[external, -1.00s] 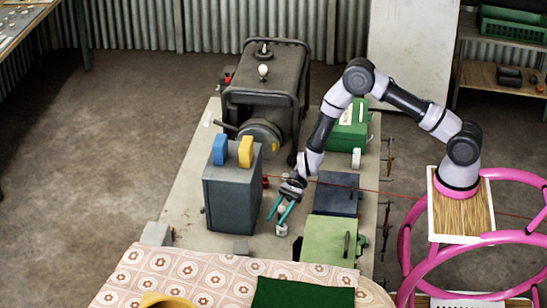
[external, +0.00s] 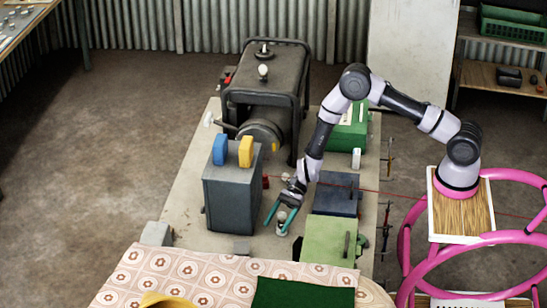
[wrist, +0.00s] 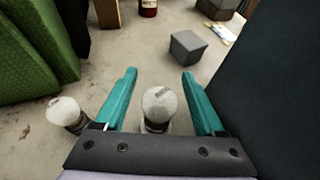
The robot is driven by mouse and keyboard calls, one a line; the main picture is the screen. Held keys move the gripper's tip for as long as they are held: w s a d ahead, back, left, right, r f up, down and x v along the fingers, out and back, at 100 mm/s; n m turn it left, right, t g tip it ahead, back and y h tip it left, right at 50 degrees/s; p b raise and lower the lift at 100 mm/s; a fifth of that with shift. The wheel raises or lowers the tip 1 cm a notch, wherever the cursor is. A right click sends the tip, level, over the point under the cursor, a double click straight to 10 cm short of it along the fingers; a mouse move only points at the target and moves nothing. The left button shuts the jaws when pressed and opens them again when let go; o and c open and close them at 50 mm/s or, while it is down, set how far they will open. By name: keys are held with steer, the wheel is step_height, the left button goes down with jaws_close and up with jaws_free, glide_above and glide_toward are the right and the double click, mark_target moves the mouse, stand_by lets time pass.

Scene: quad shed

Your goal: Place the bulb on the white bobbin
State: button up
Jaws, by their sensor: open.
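The bulb (wrist: 160,103) has a pale rounded head with a small dark mark and stands between my fingers in the wrist view. It also shows low between the fingertips in the external view (external: 281,217). My gripper (external: 278,217) is open, its teal fingers on either side of the bulb with gaps in the wrist view (wrist: 158,78). The bulb's lower part is mostly hidden by the gripper. A small white upright cylinder, perhaps the white bobbin (external: 356,158), stands by the far green box.
A second pale round head on a dark base (wrist: 65,112) is left of my gripper. A tall grey cabinet (external: 231,200) stands to the left, dark blue (external: 336,197) and green (external: 328,240) boxes to the right. A small grey block (wrist: 188,47) lies ahead on open tabletop.

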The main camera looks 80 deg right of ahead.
steer(key=v, duration=1.2)
steer(key=s+a+r+n+g+h, duration=0.15)
steer(key=s+r+n, duration=0.5)
steer(key=r, duration=0.65)
steer(key=s+a+r+n+g+h, duration=0.1)
steer(key=s+r+n+h, duration=0.35)
steer(key=r, duration=0.85)
steer(key=s+d+r+n+t+h, duration=0.2)
steer(key=s+r, duration=0.4)
steer(key=s, duration=0.5)
steer(key=s+d+r+n+t+h, duration=0.2)
steer(key=s+d+r+n, duration=0.2)
steer(key=s, duration=0.8)
step_height(320, 180, up, 2)
steer(key=shift+r+n+t, duration=0.1)
steer(key=shift+n+t, duration=0.25)
steer(key=shift+n, duration=0.35)
